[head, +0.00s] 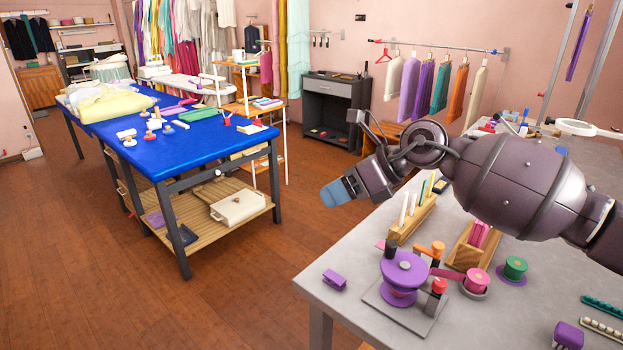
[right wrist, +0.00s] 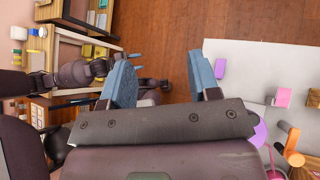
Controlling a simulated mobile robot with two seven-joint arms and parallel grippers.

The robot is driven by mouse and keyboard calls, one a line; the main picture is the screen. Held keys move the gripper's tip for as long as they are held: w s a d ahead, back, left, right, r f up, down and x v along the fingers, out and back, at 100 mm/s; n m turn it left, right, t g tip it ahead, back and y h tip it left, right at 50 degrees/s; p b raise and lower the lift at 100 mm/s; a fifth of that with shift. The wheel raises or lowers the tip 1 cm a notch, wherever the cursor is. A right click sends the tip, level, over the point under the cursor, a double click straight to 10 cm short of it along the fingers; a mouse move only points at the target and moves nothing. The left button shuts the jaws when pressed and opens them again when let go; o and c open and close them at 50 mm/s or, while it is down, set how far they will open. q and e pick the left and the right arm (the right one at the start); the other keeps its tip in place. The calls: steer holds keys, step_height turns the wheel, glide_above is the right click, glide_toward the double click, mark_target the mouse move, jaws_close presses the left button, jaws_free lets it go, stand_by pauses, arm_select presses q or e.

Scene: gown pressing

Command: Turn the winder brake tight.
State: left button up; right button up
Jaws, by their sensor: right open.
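The winder's grey base plate (head: 378,297) lies near the front corner of the grey table. I cannot tell for sure which part is the brake. My right gripper (head: 338,192) is open and empty, high above and left of the winder. In the right wrist view its blue fingers (right wrist: 160,85) stand apart, and the winder's purple edge (right wrist: 259,132) and orange part (right wrist: 292,140) show at right. A dark arm, apparently my left (right wrist: 75,75), shows there; its jaws are unclear.
A wooden rack with upright sticks (head: 412,218), a wooden holder (head: 472,247), a pink spool (head: 476,282) and a green spool (head: 515,268) stand around the winder. A small purple block (head: 334,280) lies left of it. A blue-topped table (head: 190,140) stands across the floor.

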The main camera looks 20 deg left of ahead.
arm_select(q)
steer(key=shift+s+a, duration=0.2)
steer(key=shift+a, duration=0.6)
arm_select(e)
steer(key=shift+m+g+y, duration=0.3)
steer(key=shift+m+y, duration=0.1)
steer(key=shift+y, duration=0.4)
steer(key=shift+s+a+r, duration=0.35)
steer(key=shift+a+r, duration=0.2)
steer(key=shift+a, duration=0.25)
steer(key=shift+s+a+r, duration=0.35)
steer(key=shift+a+r, duration=0.2)
steer(key=shift+a, duration=0.2)
